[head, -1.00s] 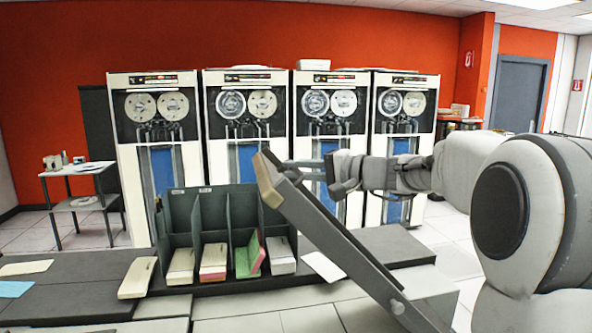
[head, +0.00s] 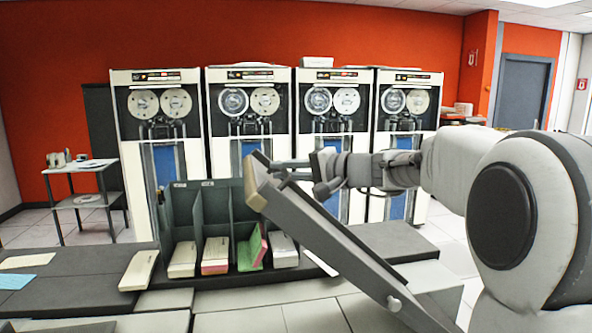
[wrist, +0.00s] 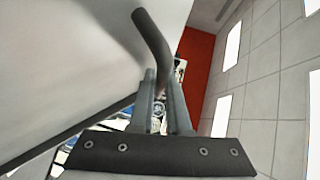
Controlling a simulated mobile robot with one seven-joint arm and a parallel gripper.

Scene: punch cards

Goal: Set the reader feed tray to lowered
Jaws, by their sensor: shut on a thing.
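The reader feed tray (head: 335,243) is a long dark grey panel in the head view. It slopes steeply, its raised end at upper left with a cream block (head: 256,180) on it, its low end at a pivot at lower right. My gripper (head: 282,168) is at the raised end, reaching in from the right. In the wrist view my gripper (wrist: 160,82) is shut on a dark bent bar, the tray handle (wrist: 151,38). A large pale surface beside it fills the left of that view; I cannot tell whether it is the tray.
A dark rack (head: 215,205) with several card decks stands just left of the tray. A loose cream deck (head: 139,270) lies on the dark counter (head: 75,297) at left. Tape cabinets (head: 252,130) stand behind. A flat grey surface (head: 395,243) lies right of the tray.

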